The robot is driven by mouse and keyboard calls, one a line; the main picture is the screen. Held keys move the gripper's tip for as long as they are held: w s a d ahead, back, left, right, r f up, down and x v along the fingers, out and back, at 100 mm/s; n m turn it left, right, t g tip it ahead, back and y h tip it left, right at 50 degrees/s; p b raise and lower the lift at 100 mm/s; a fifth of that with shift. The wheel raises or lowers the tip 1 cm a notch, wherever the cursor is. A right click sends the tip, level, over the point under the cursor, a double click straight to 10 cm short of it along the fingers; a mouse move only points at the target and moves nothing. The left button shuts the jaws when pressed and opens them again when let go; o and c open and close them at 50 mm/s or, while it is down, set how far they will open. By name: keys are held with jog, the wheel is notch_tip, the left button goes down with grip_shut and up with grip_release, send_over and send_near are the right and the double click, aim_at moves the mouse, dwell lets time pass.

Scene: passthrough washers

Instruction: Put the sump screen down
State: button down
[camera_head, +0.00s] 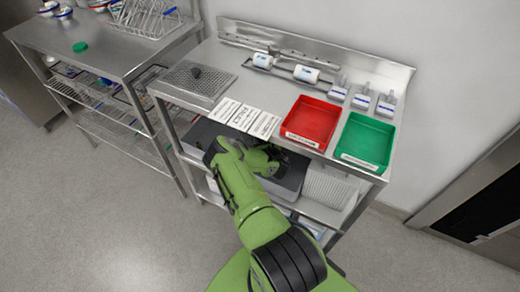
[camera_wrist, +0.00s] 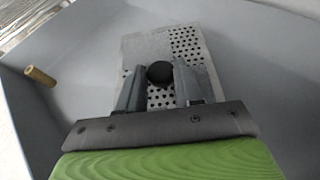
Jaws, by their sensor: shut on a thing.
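The sump screen (camera_wrist: 188,42) is a pale grey perforated plate with a round black knob (camera_wrist: 160,72). In the wrist view my gripper (camera_wrist: 160,84) is shut on this knob, one finger on each side. The plate is over or on the floor of a grey bin; I cannot tell whether it touches. In the head view my gripper (camera_head: 262,160) reaches into the grey bin (camera_head: 289,184) under the bench top, and my arm hides most of the screen there.
A similar perforated plate with a black knob (camera_head: 187,84) sits on the bench top's left. Printed sheets (camera_head: 245,118), a red tray (camera_head: 311,122) and a green tray (camera_head: 366,140) are also on top. A small brown cylinder (camera_wrist: 40,76) lies left in the bin.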

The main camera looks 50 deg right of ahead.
jog(key=shift+f+b, duration=0.75)
jog(key=shift+f, duration=1.15)
jog(key=c, duration=0.7)
grip_release()
jog(key=shift+c, duration=0.2)
jog(key=shift+s+r, duration=0.1)
jog(key=shift+r, duration=0.1)
jog(key=p+v, duration=0.2)
jog(key=v, duration=0.5)
jog(key=shift+s+a, duration=0.1)
jog(key=shift+a, duration=0.05)
